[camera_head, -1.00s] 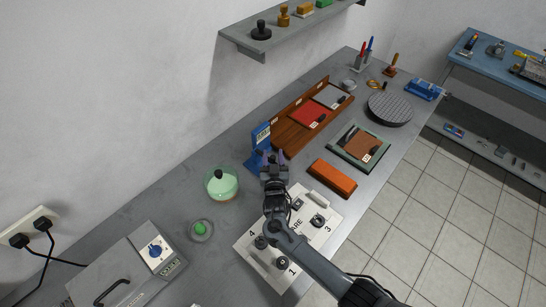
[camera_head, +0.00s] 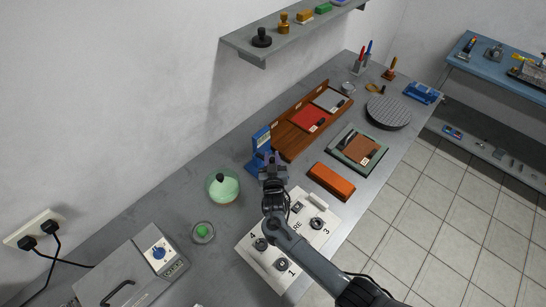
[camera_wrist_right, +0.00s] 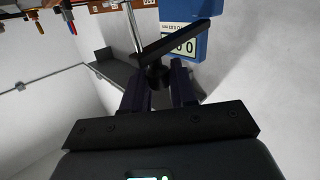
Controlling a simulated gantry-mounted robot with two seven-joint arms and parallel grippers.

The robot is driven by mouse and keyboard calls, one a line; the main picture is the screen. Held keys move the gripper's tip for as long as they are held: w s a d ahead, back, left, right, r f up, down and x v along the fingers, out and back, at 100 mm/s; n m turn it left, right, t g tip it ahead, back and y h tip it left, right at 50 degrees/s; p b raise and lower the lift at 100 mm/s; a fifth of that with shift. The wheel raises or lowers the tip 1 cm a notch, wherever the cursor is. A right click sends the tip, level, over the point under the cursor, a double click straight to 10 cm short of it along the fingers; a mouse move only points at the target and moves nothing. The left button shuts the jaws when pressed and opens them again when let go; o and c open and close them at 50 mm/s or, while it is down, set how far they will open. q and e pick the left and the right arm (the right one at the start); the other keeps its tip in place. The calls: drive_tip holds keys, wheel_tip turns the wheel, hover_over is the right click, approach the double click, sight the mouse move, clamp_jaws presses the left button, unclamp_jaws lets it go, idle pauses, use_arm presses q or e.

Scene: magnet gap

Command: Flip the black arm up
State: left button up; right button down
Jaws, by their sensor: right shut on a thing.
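The blue stand (camera_head: 262,141) is upright on the bench near the wall. It also shows at the top of the right wrist view (camera_wrist_right: 202,42), with a pale label. The black arm (camera_wrist_right: 188,36) is a slanted dark bar in the right wrist view, in front of the blue stand and beside a thin silver rod (camera_wrist_right: 133,28). My right gripper (camera_head: 273,160) is at the front of the stand. Its fingers (camera_wrist_right: 160,82) are shut on the dark lower end of the black arm. In the head view the gripper hides the arm. My left gripper is not in view.
A white numbered panel with knobs (camera_head: 326,211) lies under my right arm. A green-lidded jar (camera_head: 222,186) stands to the left, an orange block (camera_head: 331,181) to the right. A wooden tray (camera_head: 289,139) is close behind the stand. A shelf (camera_head: 290,32) juts from the wall above.

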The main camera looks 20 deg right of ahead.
drive_tip(key=p, duration=0.1)
drive_tip(key=r+g+p, duration=0.1)
drive_tip(key=w+r+n+p, duration=0.1)
drive_tip(key=shift+a+r+g, duration=0.1)
drive_tip(key=shift+a+g, duration=0.15)
drive_tip(key=shift+g, duration=0.05)
drive_tip(key=shift+w+a+r+n+g+y+p, duration=0.2)
drive_tip(key=shift+w+n+g+y+p, duration=0.1)
drive_tip(key=shift+n+g+p, duration=0.3)
drive_tip(key=shift+w, duration=0.25)
drive_tip(key=shift+r, duration=0.1)
drive_tip(key=shift+w+a+r, duration=0.1)
drive_tip(key=shift+w+a+r, duration=0.1)
drive_tip(key=shift+w, duration=0.05)
